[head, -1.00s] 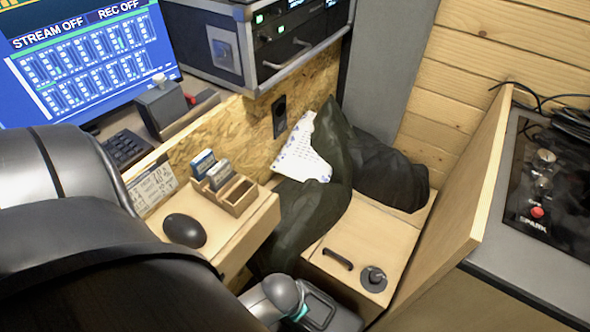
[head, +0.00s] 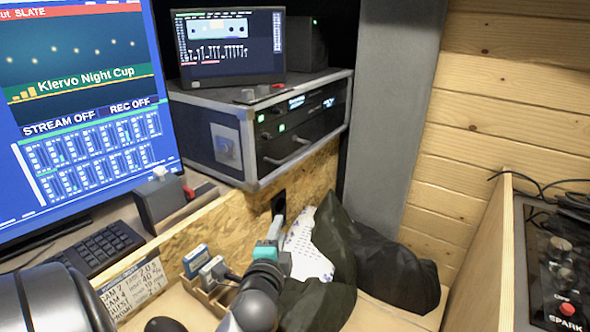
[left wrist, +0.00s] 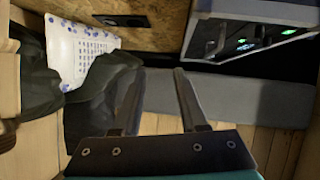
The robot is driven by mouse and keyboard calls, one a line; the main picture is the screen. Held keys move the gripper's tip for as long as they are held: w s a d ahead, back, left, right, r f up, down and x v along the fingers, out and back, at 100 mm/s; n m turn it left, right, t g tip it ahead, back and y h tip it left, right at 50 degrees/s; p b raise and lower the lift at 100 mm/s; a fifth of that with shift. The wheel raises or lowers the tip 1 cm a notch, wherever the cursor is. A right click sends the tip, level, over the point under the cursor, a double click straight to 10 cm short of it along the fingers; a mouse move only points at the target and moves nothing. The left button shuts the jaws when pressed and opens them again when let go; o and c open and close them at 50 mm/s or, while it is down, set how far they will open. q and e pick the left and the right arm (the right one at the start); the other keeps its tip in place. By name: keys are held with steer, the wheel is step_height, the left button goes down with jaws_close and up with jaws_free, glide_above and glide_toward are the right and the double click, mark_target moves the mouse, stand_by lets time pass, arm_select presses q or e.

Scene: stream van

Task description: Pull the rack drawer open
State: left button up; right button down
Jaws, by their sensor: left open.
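The rack (head: 225,139) is a dark case with silver edges in the head view. Its black front carries green lights and a light-coloured bar handle (head: 288,152) low down. The drawer front looks flush with the case. My left gripper (head: 276,228) is below the handle, in front of the wood panel and apart from the rack. In the left wrist view, the two fingers of my left gripper (left wrist: 156,72) are spread with nothing between them. The rack (left wrist: 255,45) and its handle (left wrist: 221,40) show there at the upper right. My right gripper is not in view.
A dark jacket (head: 395,265) and a white spotted sheet (head: 305,252) lie right of my gripper. A card holder (head: 205,290) stands on the wooden shelf below. A monitor (head: 80,110) is at the left. A grey pillar (head: 390,120) stands right of the rack.

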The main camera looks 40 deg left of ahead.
mark_target(295, 154)
arm_select(q)
steer(key=w+a+r+m+t, duration=0.1)
steer(key=w+a+r+m, duration=0.2)
steer(key=w, duration=0.2)
steer(key=w+a+r+m+t, duration=0.2)
steer(key=w+a+r+m, duration=0.1)
steer(key=w, duration=0.3)
steer(key=w+a+r+m+t+b, duration=0.1)
steer(key=w+a+r+m, duration=0.2)
steer(key=w, duration=0.2)
steer(key=shift+w+a+r+t, duration=0.15)
steer(key=shift+a+r+t, duration=0.1)
steer(key=shift+r+t, duration=0.05)
jaws_close()
steer(key=shift+f, duration=0.1)
stand_by(1.2)
